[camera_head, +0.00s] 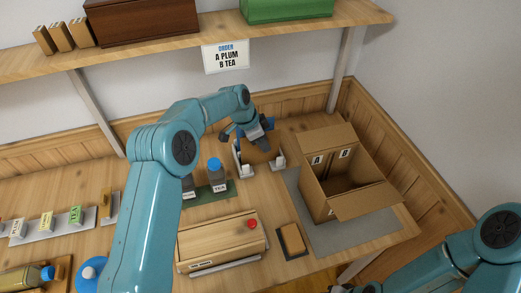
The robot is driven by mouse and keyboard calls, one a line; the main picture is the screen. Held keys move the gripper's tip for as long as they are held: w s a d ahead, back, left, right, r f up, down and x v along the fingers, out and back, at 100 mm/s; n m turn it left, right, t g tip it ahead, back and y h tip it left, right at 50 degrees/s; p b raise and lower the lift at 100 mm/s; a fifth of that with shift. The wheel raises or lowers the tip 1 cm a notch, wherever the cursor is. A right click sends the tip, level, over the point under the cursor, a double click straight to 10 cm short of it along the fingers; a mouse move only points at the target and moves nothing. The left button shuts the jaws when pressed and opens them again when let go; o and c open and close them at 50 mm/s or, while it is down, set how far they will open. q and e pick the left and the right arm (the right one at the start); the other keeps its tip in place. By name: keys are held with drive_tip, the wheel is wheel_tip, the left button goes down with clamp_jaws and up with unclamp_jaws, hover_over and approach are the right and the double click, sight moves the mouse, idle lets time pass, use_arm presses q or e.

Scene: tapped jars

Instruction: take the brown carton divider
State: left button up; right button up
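A brown piece that looks like the carton divider (258,156) stands between two white holders on the bench, left of the open carton. My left gripper (250,138) is right above and behind it, and its dark body covers part of it. I cannot tell whether the fingers touch the divider or are closed. The open cardboard carton (316,187) stands on a grey mat (330,238), with labels A and B on its inner far wall and flaps spread.
A jar with a blue lid (215,167) stands on a green mat (212,194) beside another jar. A wooden box (217,245) with a red knob and a small dark tray (305,250) holding a brown block lie in front. An order sign (226,57) hangs behind.

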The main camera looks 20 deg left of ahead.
use_arm(q)
clamp_jaws()
